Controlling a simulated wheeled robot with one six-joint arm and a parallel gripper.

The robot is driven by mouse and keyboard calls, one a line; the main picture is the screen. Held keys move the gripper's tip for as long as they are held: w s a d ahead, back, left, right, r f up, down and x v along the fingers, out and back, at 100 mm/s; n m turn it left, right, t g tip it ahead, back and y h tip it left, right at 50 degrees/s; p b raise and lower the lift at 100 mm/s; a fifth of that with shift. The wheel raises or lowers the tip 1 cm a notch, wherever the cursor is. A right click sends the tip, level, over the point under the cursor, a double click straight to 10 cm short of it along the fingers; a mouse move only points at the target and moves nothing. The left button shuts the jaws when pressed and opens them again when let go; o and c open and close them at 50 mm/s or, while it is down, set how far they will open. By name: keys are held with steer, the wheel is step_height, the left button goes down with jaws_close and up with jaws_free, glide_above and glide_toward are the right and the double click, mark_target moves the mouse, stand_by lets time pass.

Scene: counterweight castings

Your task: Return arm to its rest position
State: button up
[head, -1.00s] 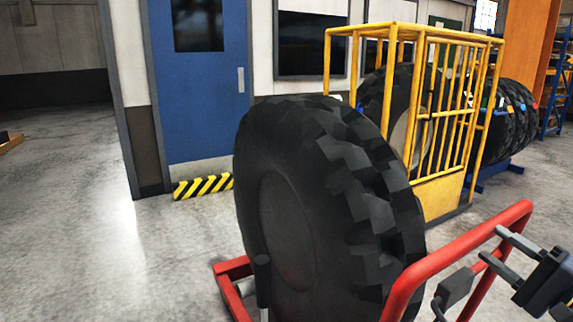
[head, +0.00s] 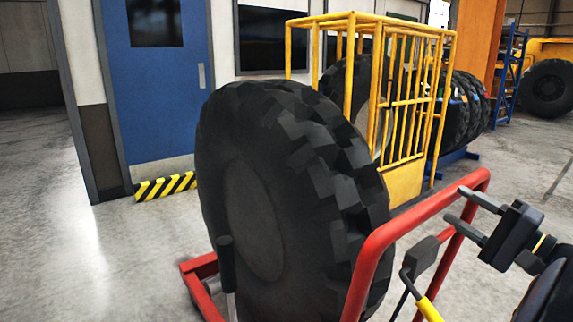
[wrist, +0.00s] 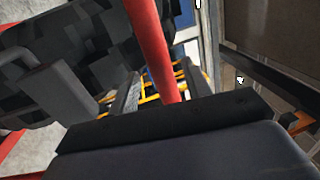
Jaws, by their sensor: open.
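My gripper (head: 455,204) is open and empty at the right of the head view, its two grey fingers pointing left. The fingertips overlap the right part of a red tubular handle (head: 385,238) in the picture. In the wrist view the red tube (wrist: 150,45) runs down into the space in front of the fingers. I cannot tell whether it touches them or lies between them. The red frame carries a large black tyre (head: 255,190), standing upright. The tyre's tread (wrist: 95,40) fills the wrist view's upper left.
A yellow cage (head: 405,185) stands behind the tyre, with more tyres (head: 465,105) beyond it. A blue door (head: 155,90) and a striped yellow-black barrier (head: 165,187) are at left. Open floor (head: 510,175) lies right of the cage, and more at far left.

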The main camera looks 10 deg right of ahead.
mark_target(443, 197)
steer(key=shift+x, duration=2.25)
